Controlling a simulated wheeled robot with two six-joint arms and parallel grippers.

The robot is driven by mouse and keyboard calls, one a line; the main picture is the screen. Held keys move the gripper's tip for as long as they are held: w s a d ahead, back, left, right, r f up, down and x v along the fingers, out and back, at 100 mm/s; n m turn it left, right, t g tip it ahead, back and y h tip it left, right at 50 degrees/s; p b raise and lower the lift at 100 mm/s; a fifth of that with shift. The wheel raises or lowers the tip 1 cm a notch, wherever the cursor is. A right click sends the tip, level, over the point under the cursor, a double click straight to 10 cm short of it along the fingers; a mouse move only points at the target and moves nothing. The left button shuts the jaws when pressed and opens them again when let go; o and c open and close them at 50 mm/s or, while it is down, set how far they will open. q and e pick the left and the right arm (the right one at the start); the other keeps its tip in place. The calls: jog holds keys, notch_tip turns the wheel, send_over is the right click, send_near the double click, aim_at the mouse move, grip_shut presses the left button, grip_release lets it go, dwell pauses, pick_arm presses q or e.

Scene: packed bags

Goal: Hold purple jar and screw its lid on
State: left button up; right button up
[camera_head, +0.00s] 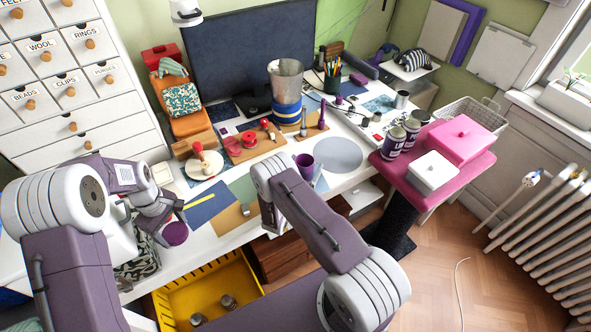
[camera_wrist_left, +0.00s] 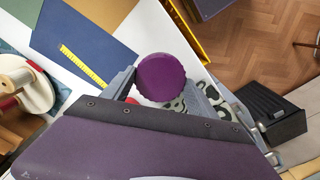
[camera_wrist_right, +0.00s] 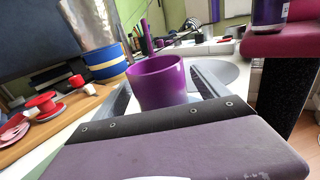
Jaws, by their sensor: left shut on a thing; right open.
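A purple jar (camera_head: 305,165) with an open top stands upright on the white desk, left of a grey round mat. In the right wrist view the jar (camera_wrist_right: 158,84) shows at the fingertips of my right gripper (camera_wrist_right: 162,93), which is open. One finger is on each side; I cannot tell whether they touch it. A round, ridged purple lid (camera_head: 174,234) is at my left gripper (camera_head: 166,222), near the desk's front edge. In the left wrist view my left gripper is shut on the lid (camera_wrist_left: 164,77), whose flat face shows. My right arm hides much of its own gripper in the head view.
A wooden board (camera_head: 248,148) with red spools and a tall metal bin (camera_head: 286,82) stand behind the jar. A pink stand (camera_head: 455,170) with boxes is to the right. A yellow crate (camera_head: 205,285) lies below the desk. A blue sheet (camera_head: 209,203) lies flat between the grippers.

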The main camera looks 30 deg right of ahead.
jog(key=shift+x, duration=1.1)
jog(key=c, duration=1.7)
jog(key=shift+a+r, duration=0.1)
jog(key=shift+r, duration=0.05)
